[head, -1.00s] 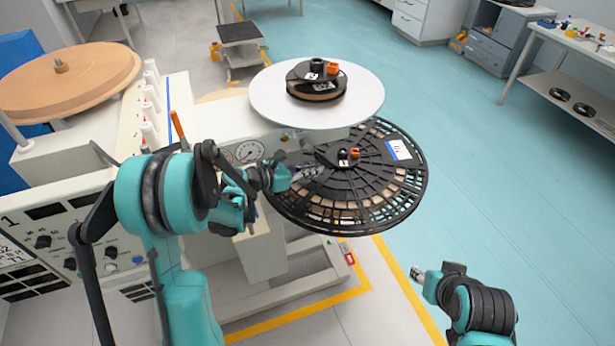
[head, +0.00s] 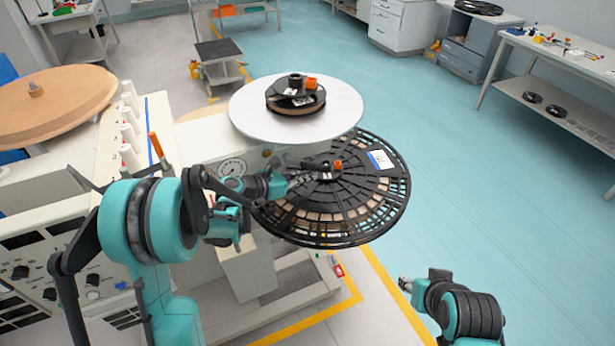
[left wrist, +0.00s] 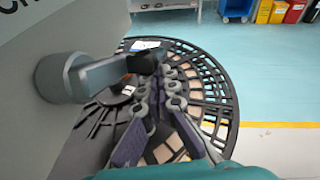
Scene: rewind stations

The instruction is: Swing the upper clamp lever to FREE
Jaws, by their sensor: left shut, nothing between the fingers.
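The clamp lever (left wrist: 100,74), a grey arm on a round grey hub with a black grip (left wrist: 146,62), stands out from the machine's face in the left wrist view. In the head view its dark end (head: 314,162) appears to lie under the white platter, above the lower reel. My left gripper (left wrist: 167,73) is shut and empty, its fingertips just right of the black grip; I cannot tell whether they touch. It also shows in the head view (head: 328,176). No FREE mark is readable. My right gripper (head: 404,284) is low on the right, too small to read.
The large black lower reel (head: 365,215) lies close under my left gripper. The white platter (head: 345,115) with a small black reel (head: 296,100) is above and behind it. The machine's panel (head: 60,262) is at left. The teal floor (head: 480,190) at right is clear.

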